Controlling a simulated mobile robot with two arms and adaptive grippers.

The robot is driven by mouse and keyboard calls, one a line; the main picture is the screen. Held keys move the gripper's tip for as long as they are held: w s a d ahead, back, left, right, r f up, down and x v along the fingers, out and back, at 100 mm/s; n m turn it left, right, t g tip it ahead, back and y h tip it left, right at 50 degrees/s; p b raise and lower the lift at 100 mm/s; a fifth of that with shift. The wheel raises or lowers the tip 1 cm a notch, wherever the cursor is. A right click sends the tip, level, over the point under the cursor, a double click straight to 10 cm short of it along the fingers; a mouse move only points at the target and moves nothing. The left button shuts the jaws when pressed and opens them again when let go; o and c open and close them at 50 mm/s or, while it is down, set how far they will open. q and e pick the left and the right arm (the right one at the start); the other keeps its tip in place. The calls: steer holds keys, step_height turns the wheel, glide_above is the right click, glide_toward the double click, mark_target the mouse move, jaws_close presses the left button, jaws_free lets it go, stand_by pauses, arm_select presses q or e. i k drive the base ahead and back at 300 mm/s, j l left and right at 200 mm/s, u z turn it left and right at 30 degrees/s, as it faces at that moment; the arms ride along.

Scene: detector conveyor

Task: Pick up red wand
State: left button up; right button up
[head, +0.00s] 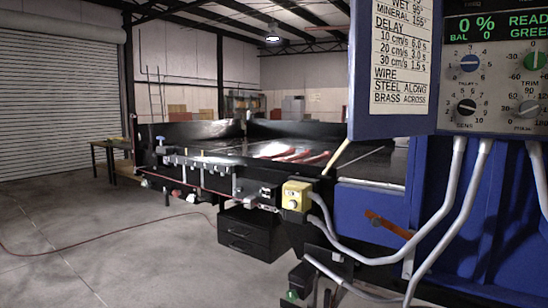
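Long red shapes (300,155) lie on or show in the dark, glossy top of the conveyor (215,146) at mid-distance. They are too small to tell whether one is the red wand or a reflection. A slim orange-red bar (388,226) sits slanted against the blue housing at the right; I cannot tell whether it is a wand or a handle. Neither of my grippers can be made out in the head view.
A blue control cabinet with a panel of knobs (495,75) and a printed sign (402,50) fills the right side. Grey cables (430,262) hang below it. A yellow box (296,195) is on the conveyor's side. A red hose (110,232) crosses the open floor at left.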

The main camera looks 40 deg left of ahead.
mark_target(292, 150)
steer(key=j, duration=1.25)
steer(key=i+j+z, duration=0.25)
steer(key=j, duration=1.5)
steer(key=k+j+z, duration=0.1)
steer(key=j+z, duration=0.2)
steer(key=j, duration=1.4)
